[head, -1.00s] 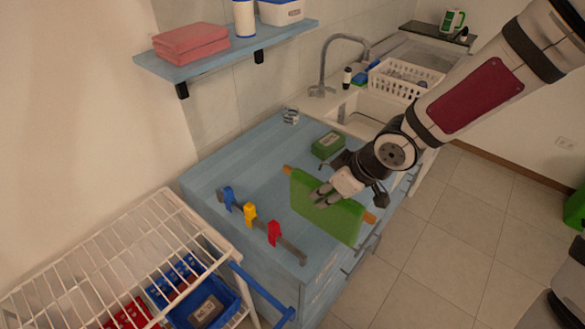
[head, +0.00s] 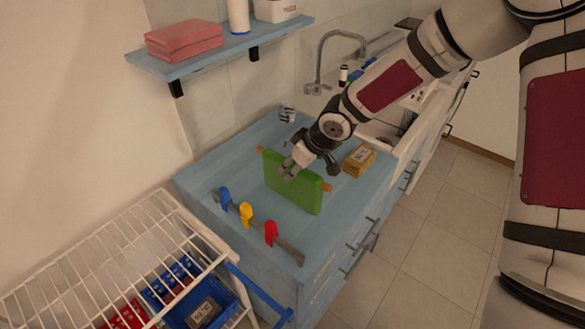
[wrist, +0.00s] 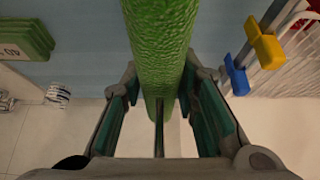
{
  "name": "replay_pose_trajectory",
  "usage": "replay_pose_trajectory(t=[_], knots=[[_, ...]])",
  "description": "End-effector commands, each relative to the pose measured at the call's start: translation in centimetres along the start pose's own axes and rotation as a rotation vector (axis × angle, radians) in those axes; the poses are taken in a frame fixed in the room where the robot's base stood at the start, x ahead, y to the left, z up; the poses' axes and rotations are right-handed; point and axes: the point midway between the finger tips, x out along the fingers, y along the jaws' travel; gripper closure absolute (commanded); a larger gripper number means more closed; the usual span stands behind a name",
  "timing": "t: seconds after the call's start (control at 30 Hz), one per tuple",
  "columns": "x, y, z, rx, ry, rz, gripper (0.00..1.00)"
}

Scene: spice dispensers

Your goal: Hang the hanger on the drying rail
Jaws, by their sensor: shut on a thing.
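The hanger, a green panel (head: 290,183) with orange-brown rod ends, stands upright over the blue counter. My gripper (head: 290,168) is shut on its upper edge near the middle. In the wrist view the green hanger (wrist: 160,50) runs between my two fingers, with a thin dark rod below it. I cannot tell whether its lower edge touches the counter. A grey rail (head: 258,228) with blue, yellow and red clips lies along the counter to the left. A blue bar (head: 262,292) runs beside the white wire rack; I cannot tell which is the drying rail.
The white wire rack (head: 100,255) stands at lower left above blue and red bins (head: 198,300). A yellow-brown box (head: 360,160) stands right of my gripper. In the wrist view a green box (wrist: 25,40) shows. A wall shelf (head: 215,50) hangs above; a tap (head: 325,60) is behind.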

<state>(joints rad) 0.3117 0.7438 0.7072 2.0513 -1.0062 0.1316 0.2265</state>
Motion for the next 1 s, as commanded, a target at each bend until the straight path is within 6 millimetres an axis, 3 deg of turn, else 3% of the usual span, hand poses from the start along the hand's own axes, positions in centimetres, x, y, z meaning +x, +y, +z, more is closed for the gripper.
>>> replay_pose_trajectory(t=[0.47, 0.5, 0.57, 1.0], knots=[[0.81, -0.01, 0.46, -0.001, 0.0, -0.001, 1.0], [0.76, -0.02, 0.47, 0.0, 0.0, -0.001, 0.63], [0.75, -0.02, 0.48, 0.0, 0.0, -0.001, 0.52], [0.07, 0.04, 0.32, 0.002, 0.002, 0.0, 0.52]])
